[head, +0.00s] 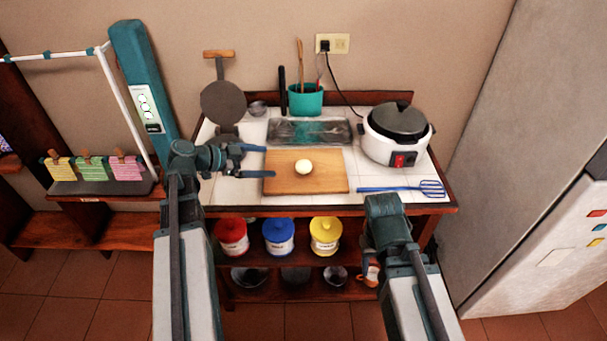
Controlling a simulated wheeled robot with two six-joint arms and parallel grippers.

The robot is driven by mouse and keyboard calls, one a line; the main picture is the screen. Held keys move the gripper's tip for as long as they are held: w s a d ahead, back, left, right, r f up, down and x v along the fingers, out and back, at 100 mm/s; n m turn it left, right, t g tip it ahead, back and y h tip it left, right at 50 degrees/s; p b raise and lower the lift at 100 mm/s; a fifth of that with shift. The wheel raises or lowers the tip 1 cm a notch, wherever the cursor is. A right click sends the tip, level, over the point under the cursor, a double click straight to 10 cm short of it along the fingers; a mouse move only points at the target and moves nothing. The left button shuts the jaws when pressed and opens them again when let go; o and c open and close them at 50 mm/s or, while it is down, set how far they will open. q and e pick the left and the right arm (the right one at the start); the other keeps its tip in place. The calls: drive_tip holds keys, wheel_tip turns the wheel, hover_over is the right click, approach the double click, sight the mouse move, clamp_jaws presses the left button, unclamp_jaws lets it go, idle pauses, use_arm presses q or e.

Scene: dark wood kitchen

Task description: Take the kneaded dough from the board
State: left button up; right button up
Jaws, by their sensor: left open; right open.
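The dough (303,167) is a small pale ball on the wooden board (325,183), which lies on the white tiled table top. My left gripper (268,161) is open and empty. Its fingers point right, and one reaches over the left edge of the board, a short way left of the dough. My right gripper (384,203) is at the table's front edge, right of the board. Its fingers are hard to make out, and nothing shows in it.
A metal tray (280,131) lies behind the board, with a teal utensil pot (306,99) behind it. A white cooker (391,145) stands at the back right. A blue slotted spatula (400,189) lies right of the board. A round dark press (223,102) stands at the back left.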

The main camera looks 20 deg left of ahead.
use_arm(q)
drive_tip(key=b, duration=0.3)
approach(300, 172)
drive_tip(key=shift+w+d+r, duration=0.4)
drive_tip(key=shift+w+d, duration=0.05)
drive_tip(key=shift+w, duration=0.15)
drive_tip(key=shift+w+d+r, duration=0.4)
drive_tip(key=shift+w+d, duration=0.05)
drive_tip(key=shift+w, duration=0.2)
drive_tip(key=shift+w+d+f, duration=0.2)
drive_tip(key=shift+w+d, duration=0.25)
drive_tip(key=shift+d, duration=0.1)
drive_tip(key=shift+w+d+f+b, duration=0.1)
drive_tip(key=shift+d+f+b, duration=0.15)
drive_tip(key=shift+b, duration=0.1)
drive_tip(key=b+x, duration=0.1)
drive_tip(key=x, duration=0.1)
drive_tip(key=b+x, duration=0.1)
drive_tip(key=x, duration=0.1)
drive_tip(key=shift+d+f, duration=0.15)
drive_tip(key=shift+f, duration=0.15)
drive_tip(key=shift+d, duration=0.1)
drive_tip(key=c, duration=1.4)
